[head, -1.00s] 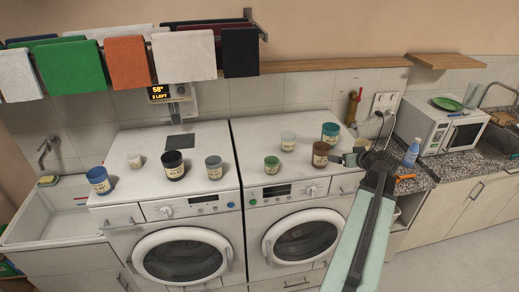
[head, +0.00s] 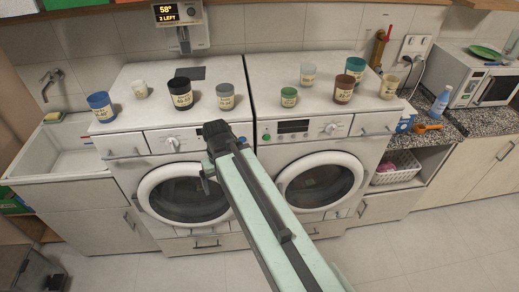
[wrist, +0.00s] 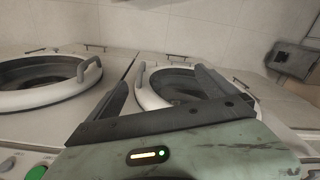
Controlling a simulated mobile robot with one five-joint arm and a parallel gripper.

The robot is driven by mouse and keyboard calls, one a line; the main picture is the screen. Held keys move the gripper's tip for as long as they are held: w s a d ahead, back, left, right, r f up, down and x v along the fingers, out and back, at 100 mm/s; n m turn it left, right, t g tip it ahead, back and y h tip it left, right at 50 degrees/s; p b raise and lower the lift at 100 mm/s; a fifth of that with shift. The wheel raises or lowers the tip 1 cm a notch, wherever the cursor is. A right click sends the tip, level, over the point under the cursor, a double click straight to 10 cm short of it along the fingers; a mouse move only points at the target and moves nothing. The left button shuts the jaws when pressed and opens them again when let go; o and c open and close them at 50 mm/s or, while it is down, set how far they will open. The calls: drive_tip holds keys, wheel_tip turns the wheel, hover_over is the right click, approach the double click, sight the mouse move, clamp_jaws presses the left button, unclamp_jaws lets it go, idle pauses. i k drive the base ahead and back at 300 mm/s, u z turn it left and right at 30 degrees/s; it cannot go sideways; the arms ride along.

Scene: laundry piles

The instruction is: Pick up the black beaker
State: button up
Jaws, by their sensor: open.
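The black beaker (head: 181,92) with a cream label stands upright on top of the left washing machine (head: 150,118), between a small white cup and a grey cup. My gripper (head: 208,155) is in front of the machines, below and a little right of the black beaker, apart from it. In the wrist view my gripper (wrist: 158,88) is open with nothing between its fingers. That view shows machine doors and tiles, and the beaker is not in it.
A blue cup (head: 101,106), white cup (head: 140,89) and grey cup (head: 225,97) stand near the beaker. The right machine (head: 270,85) carries several more cups, including a green one (head: 289,97). A sink (head: 60,155) is at left; a counter with a blue bottle (head: 440,103) is at right.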

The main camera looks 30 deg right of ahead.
sight(182, 94)
drive_tip(key=u, duration=2.35)
drive_tip(key=i, duration=2.6)
drive_tip(key=z, duration=2.4)
